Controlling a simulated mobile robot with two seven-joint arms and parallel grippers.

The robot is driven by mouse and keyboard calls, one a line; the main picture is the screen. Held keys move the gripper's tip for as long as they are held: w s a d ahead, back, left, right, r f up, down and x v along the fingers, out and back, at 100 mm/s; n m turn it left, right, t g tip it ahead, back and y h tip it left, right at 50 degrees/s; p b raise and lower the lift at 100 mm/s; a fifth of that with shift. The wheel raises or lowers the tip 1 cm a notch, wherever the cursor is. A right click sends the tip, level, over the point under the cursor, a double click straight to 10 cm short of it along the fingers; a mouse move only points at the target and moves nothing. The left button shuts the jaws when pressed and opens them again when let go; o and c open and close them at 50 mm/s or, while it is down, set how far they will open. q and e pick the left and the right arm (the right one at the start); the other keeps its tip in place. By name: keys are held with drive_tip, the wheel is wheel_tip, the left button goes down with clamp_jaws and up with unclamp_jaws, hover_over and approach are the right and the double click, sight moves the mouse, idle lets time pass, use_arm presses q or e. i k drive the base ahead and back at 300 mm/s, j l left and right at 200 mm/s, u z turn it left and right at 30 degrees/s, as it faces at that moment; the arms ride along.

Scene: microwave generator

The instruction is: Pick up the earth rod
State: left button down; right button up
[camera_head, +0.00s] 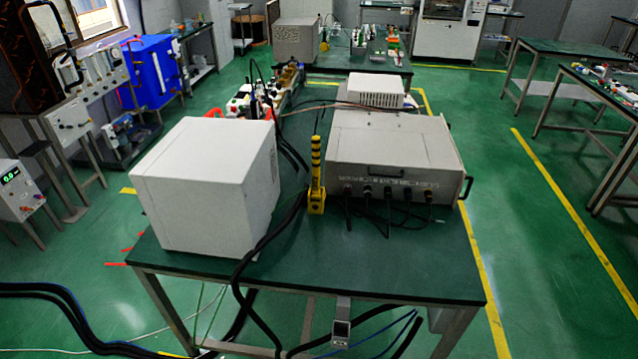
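A short upright rod with yellow and black bands (316,165), which I take to be the earth rod, stands on the green table (400,272). Its lower end sits in or on a yellow block-shaped base. It stands in the gap between a large white box on its left and a grey instrument on its right. A thin dark line rises above its top. Neither of my grippers shows in the head view.
The white box (205,185) and the grey instrument (390,152) with front cables flank the rod. Black cables (265,240) run close on its left and over the table's front edge. The table's front right is clear. A grey piece (341,325) hangs at the front edge.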

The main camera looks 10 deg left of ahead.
sight(315, 140)
drive_tip(key=i+l, duration=0.35)
drive_tip(key=i+l+z, duration=0.1)
drive_tip(key=i+l, duration=0.2)
drive_tip(key=l, duration=0.3)
